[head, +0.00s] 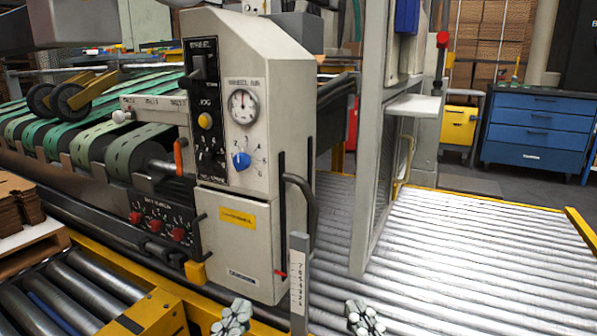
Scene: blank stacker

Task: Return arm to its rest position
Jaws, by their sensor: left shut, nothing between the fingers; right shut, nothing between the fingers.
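My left gripper (232,318) shows at the bottom edge of the head view, left of centre. It is shut and holds nothing. My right gripper (364,317) shows at the bottom edge, right of centre. It is shut and empty too. Both are seen only in part, and the arms behind them are out of the frame. The grey control cabinet (235,150) of the stacker stands upright beyond them, with a gauge, a yellow button and a blue knob. Neither gripper appears to touch it.
A roller conveyor (470,255) with yellow edges lies clear at the right. Darker rollers (75,290) lie at the lower left, near stacked cardboard (18,203). A thin marked post (299,280) rises between the grippers. A blue drawer cabinet (537,128) stands at the back right.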

